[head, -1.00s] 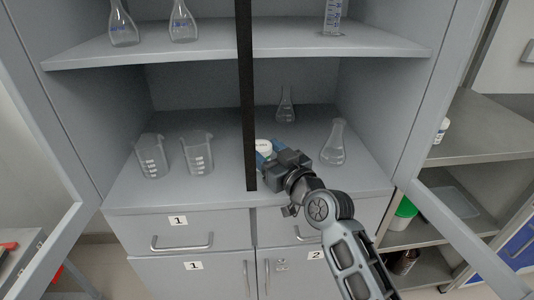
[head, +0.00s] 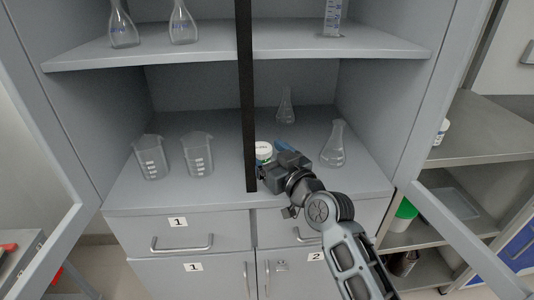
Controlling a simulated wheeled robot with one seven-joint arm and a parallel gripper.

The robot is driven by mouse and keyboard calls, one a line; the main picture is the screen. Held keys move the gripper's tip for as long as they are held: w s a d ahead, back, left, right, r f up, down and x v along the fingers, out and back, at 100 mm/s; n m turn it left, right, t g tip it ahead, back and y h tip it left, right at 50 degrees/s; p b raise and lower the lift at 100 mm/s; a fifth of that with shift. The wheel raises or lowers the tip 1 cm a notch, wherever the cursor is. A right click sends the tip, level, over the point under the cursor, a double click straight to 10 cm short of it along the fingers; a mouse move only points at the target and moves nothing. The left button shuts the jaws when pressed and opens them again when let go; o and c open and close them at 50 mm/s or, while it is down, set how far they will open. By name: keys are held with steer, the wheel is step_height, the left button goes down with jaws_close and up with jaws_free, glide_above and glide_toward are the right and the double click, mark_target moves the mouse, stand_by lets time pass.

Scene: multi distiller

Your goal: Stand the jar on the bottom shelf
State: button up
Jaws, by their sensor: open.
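The jar (head: 264,150) is small and white-lidded. It stands on the bottom shelf (head: 225,190) of the open cabinet, just right of the black centre post, and the post and my gripper hide part of it. The other finger is mostly hidden, and I cannot tell whether the fingers touch the jar.
Two beakers (head: 198,155) stand on the left of the same shelf. A flask (head: 334,145) stands close right of my gripper, and another flask (head: 286,105) stands behind. The black post (head: 246,90) is close on the left. Glassware stands on the upper shelf (head: 290,45).

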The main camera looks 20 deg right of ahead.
steer(key=s+d+b, duration=0.2)
steer(key=s, duration=1)
steer(key=shift+b, duration=0.3)
steer(key=shift+w+a, duration=0.1)
steer(key=s+a+f+m+g+h, duration=0.1)
steer(key=s+f+m+h, duration=0.1)
steer(key=s+f, duration=0.5)
steer(key=s+a+f+m+g+h, duration=0.1)
steer(key=s+f, duration=0.1)
steer(key=s, duration=0.9)
steer(key=s+r, duration=0.2)
steer(key=s, duration=0.8)
steer(key=s+r+n+g, duration=0.1)
steer(key=s+r, duration=0.1)
steer(key=s, duration=0.8)
steer(key=shift+a+r, duration=0.15)
steer(key=shift+s, duration=0.1)
